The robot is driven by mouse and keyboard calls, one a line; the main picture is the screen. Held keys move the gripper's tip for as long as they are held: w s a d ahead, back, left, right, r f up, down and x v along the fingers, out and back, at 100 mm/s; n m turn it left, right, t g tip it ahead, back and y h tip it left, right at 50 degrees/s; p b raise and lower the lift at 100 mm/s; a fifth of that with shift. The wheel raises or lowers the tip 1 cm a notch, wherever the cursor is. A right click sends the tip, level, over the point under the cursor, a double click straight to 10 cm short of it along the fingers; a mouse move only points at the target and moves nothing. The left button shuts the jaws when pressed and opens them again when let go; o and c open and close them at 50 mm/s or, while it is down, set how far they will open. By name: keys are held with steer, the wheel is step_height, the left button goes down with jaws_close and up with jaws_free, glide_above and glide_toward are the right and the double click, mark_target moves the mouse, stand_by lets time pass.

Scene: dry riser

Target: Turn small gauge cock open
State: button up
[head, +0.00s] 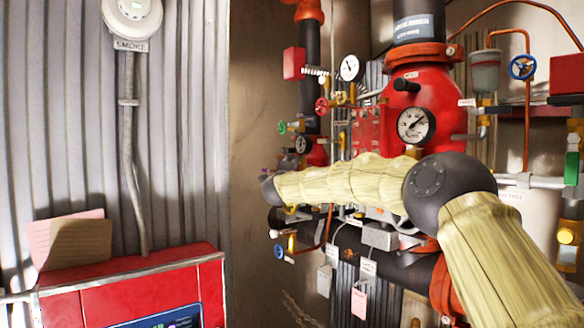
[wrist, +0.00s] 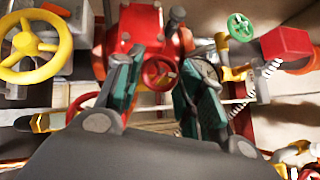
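My gripper (wrist: 160,75) shows in the wrist view with its two teal-padded fingers apart and nothing held between them. A small red handwheel (wrist: 161,73) shows in the gap, beyond the fingers; I see no clear contact. In the head view my arm crosses in front of the pipework, and I cannot make out the gripper's fingers there. A small white gauge (head: 349,67) stands on brass fittings (head: 341,98) at the upper middle, and another small gauge (head: 303,144) sits lower left. I cannot tell which fitting is the small gauge cock.
A large gauge (head: 415,125) sits on the red valve body (head: 430,95). A green handwheel (wrist: 241,27) and a yellow handwheel (wrist: 28,50) flank my gripper's view. A red cabinet (head: 140,285) stands lower left. Pipes and tags crowd the area below my arm.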

steer(key=shift+r, duration=0.1)
steer(key=shift+c, duration=0.8)
steer(key=shift+r+p, duration=0.2)
steer(key=shift+p, duration=0.3)
steer(key=shift+w+r+n+g+p, duration=0.1)
steer(key=shift+r+n+g+p, duration=0.1)
steer(key=shift+n+g+p, duration=1.8)
steer(key=shift+w+r+n+g+p, duration=0.15)
steer(key=shift+n+g+p, duration=1.1)
steer(key=shift+p, duration=1.4)
steer(key=shift+s+n+g, duration=0.1)
steer(key=shift+n+g, duration=0.15)
steer(key=shift+g, duration=0.1)
steer(key=o, duration=0.7)
steer(key=shift+o, duration=0.2)
